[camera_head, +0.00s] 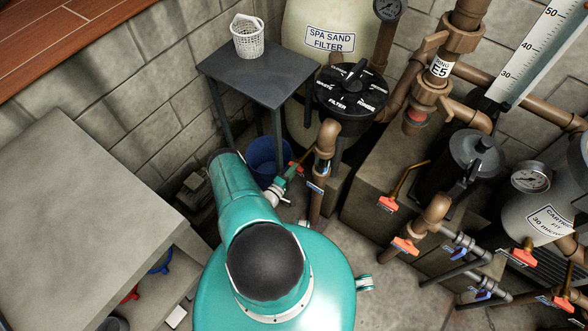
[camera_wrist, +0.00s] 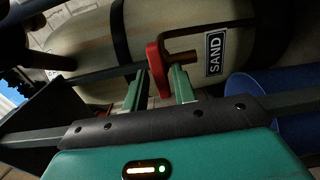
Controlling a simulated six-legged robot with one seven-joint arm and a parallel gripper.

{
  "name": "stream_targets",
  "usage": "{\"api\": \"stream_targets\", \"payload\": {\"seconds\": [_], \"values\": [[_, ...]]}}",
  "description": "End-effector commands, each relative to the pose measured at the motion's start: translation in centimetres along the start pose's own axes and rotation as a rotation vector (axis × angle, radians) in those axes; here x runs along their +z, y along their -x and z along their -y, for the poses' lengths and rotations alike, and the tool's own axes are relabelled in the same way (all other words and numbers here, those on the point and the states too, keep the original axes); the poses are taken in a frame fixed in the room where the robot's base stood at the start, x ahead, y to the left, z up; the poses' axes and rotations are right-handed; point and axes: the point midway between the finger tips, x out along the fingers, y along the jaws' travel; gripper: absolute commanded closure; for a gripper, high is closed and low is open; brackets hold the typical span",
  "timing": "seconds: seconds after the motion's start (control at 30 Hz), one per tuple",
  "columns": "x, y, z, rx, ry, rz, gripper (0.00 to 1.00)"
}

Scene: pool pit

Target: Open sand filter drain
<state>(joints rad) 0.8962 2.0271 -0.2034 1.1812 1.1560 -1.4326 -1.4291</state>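The sand filter (camera_head: 300,40) is a tan tank with a "SPA SAND FILTER" label and a black multiport valve (camera_head: 352,90). In the wrist view its lower tank (camera_wrist: 100,45) carries a "SAND" label and a short brown drain pipe (camera_wrist: 184,58) with a red lever handle (camera_wrist: 157,70). My gripper (camera_wrist: 160,82) has its two green fingers apart, with the red handle's end between them; I cannot tell whether either finger touches it. In the head view my gripper (camera_head: 291,172) is low beside the blue bucket, and a bit of red shows there.
A dark side table (camera_head: 258,70) with a white basket (camera_head: 247,36) stands over the blue bucket (camera_head: 262,157). Brown pipes (camera_head: 325,150) rise just right of my gripper. A concrete block (camera_head: 80,210) fills the left. Other red-handled valves (camera_head: 388,204) are at right.

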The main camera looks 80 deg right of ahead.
Motion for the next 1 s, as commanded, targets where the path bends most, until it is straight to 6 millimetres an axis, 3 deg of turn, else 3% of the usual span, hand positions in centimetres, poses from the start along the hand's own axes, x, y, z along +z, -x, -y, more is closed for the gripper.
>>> {"api": "stream_targets", "payload": {"seconds": [0.03,0.13,0.57,1.0], "values": [[0.01,0.01,0.0,0.0,0.0,0.0,0.84],[0.01,0.02,0.0,0.0,0.0,0.0,1.0],[-0.01,0.04,0.0,0.0,0.031,-0.001,1.0],[-0.01,0.09,0.01,0.001,0.595,-0.002,1.0]]}}
